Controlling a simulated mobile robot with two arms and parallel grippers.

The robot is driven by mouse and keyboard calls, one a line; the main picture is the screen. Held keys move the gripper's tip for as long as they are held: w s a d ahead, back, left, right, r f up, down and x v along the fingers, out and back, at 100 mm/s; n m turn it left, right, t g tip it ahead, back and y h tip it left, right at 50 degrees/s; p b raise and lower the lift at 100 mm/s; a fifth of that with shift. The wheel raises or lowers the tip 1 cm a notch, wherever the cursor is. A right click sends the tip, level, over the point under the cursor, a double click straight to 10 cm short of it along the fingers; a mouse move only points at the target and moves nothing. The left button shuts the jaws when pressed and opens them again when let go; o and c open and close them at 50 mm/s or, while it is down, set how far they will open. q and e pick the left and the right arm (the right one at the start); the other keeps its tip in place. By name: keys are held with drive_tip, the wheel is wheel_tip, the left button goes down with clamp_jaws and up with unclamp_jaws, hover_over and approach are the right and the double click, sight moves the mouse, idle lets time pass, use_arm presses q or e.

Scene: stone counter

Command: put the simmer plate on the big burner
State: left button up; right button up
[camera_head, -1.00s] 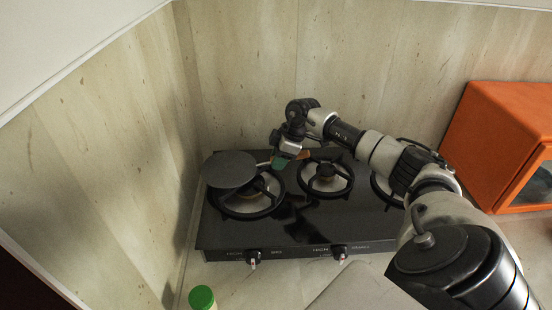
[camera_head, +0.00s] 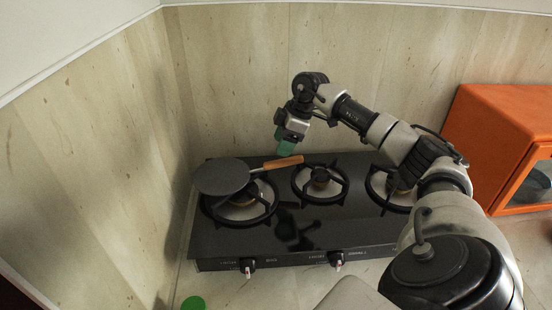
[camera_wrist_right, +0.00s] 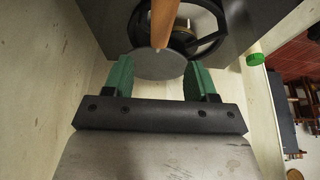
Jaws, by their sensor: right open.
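The simmer plate is a dark grey disc (camera_head: 222,176) with a metal neck and a wooden handle (camera_head: 283,162). The disc lies over the back left part of the left burner (camera_head: 240,207), off its centre, with the handle pointing right. This burner looks larger than the middle one (camera_head: 320,184). My right gripper (camera_head: 286,143) is open, with green fingers, just above and behind the handle, apart from it. In the right wrist view, the handle (camera_wrist_right: 163,22) and disc (camera_wrist_right: 158,64) show beyond the open fingers (camera_wrist_right: 160,78). My left gripper is not in view.
The black stove (camera_head: 295,235) has a third burner (camera_head: 390,188) at right, partly behind my arm. Walls stand close behind and left. An orange cabinet (camera_head: 500,130) is at right. A green-capped container (camera_head: 193,303) stands at the front left.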

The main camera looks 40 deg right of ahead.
drive_tip(key=shift+v, duration=1.2)
drive_tip(key=shift+f, duration=0.1)
